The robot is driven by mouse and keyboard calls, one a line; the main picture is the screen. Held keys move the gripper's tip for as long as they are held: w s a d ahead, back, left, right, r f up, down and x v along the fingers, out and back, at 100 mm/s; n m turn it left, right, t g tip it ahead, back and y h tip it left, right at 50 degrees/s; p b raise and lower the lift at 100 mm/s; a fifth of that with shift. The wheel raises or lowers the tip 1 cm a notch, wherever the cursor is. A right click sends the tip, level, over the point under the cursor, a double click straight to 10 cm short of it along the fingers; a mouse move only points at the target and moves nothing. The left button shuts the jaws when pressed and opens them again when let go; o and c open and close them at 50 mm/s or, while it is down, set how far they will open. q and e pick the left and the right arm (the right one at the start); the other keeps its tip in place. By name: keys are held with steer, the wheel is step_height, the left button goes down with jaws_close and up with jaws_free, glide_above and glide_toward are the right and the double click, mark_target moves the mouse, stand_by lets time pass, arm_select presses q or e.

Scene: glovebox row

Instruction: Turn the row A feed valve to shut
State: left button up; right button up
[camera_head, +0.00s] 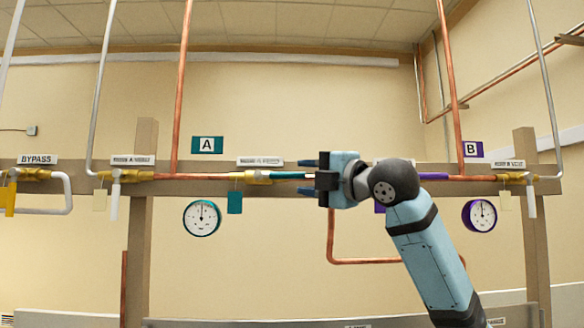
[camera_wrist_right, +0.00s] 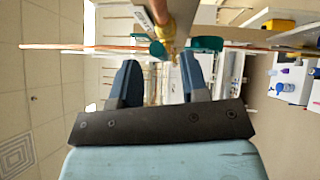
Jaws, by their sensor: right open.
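Under the teal A sign (camera_head: 207,145) a brass valve (camera_head: 257,177) sits in the copper pipe line. Its label (camera_head: 260,161) is too blurred to read surely. Its teal lever (camera_head: 290,175) points right, along the pipe. A teal tag (camera_head: 235,202) hangs beside it. My right gripper (camera_head: 301,177) is open, fingers pointing left, one above and one below the lever's right end. I cannot tell whether they touch it. In the right wrist view the open fingers (camera_wrist_right: 160,72) frame brass fittings (camera_wrist_right: 168,50), with a teal part (camera_wrist_right: 207,43) beyond. My left gripper is not in view.
Another brass valve (camera_head: 132,176) with a white handle pointing down is to the left. The BYPASS valve (camera_head: 30,175) is far left. A teal gauge (camera_head: 202,218) hangs below the beam. Row B has a purple gauge (camera_head: 480,215). Vertical pipes (camera_head: 182,85) rise from the line.

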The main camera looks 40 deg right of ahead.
mark_target(298, 176)
steer(key=shift+p+x, duration=0.5)
steer(key=shift+x, duration=1.65)
jaws_close()
